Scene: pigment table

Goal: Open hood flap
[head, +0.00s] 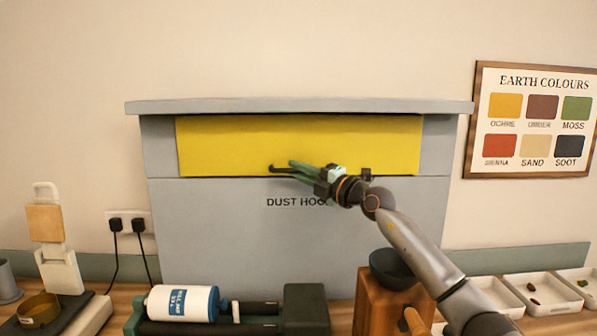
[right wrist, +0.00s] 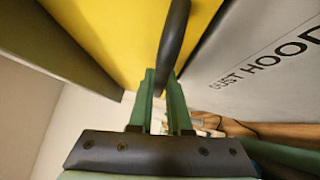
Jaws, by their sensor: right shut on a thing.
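The hood flap (head: 300,142) is a yellow panel set in the upper front of the grey dust hood (head: 220,235). It looks closed, lying flat in its frame. A dark handle (head: 279,169) sits at the flap's lower edge. My right gripper (head: 294,170) reaches up from the lower right and is shut on the handle. In the right wrist view the dark curved handle (right wrist: 174,45) passes between the green fingers (right wrist: 162,100), with the yellow flap (right wrist: 110,35) beside it. My left gripper is not in view.
A jar mill with a white bottle (head: 183,303) stands below the hood. A dark bowl (head: 390,268) sits on a wooden block (head: 375,300). White trays (head: 540,293) lie at the right, a balance-like device (head: 58,270) at the left. The space before the flap is free.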

